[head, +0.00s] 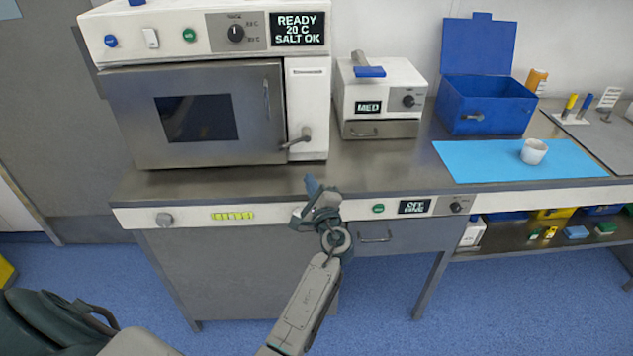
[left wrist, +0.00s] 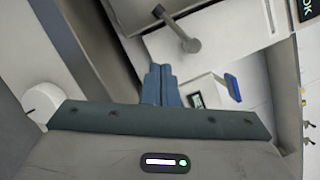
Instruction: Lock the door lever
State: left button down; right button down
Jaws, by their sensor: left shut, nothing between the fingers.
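The door lever (head: 297,140) is a grey handle on the white panel at the right of the steel door (head: 120,115). It points left and slightly down, its end over the door's right edge. The door looks closed. In the left wrist view the lever (left wrist: 178,28) is at the top, beyond my fingertips. My left gripper (head: 314,187) is shut and empty, in front of the counter's front edge, below the lever and apart from it. Its blue-grey fingers (left wrist: 161,72) are together in the left wrist view. My right gripper is not in view.
A small white device (head: 376,95) stands right of the door unit, then a blue box (head: 487,108) with its lid up. A white cup (head: 533,151) sits on a blue mat (head: 480,160). The steel counter (head: 390,175) is clear before the small device. A knob (head: 164,219) projects from its front.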

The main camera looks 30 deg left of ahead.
pick_arm(q)
jog(key=p+x, duration=0.2)
jog(key=x, duration=0.4)
jog(key=shift+w+r, duration=0.15)
jog(key=shift+r, duration=0.05)
jog(key=a+p, duration=0.1)
jog(key=a+r+p, duration=0.1)
jog(key=a, duration=0.1)
jog(key=shift+w+a, duration=0.1)
jog(key=shift+a+r+p, duration=0.15)
jog(key=shift+a+p, duration=0.15)
jog(key=shift+a, duration=0.1)
